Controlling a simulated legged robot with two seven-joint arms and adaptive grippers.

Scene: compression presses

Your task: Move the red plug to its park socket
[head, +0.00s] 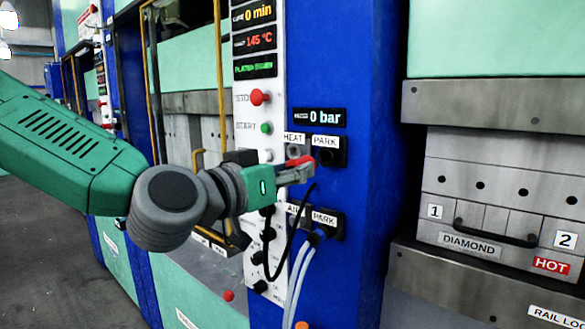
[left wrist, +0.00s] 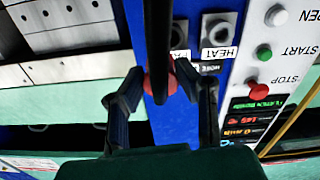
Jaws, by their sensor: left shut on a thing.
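My left gripper (head: 303,172) is shut on the red plug (head: 299,160), in front of the sockets on the blue press column. The left wrist view shows the red plug (left wrist: 160,82) between the two fingers, with its black cable crossing the picture above it. The park socket (head: 327,157), under its PARK label, is just right of the plug in the head view. The heat socket (head: 293,151) is just left, and also shows in the left wrist view (left wrist: 217,30). The plug's front end is hidden, and I cannot tell whether it touches a socket. My right gripper is not in view.
Below is a second socket pair, AIR and PARK, with pale hoses (head: 300,270) at its park socket (head: 317,237). The black cable (head: 287,245) hangs past it. A white control panel (head: 243,110) with buttons stands left. A mould marked HOT (head: 480,180) sits right.

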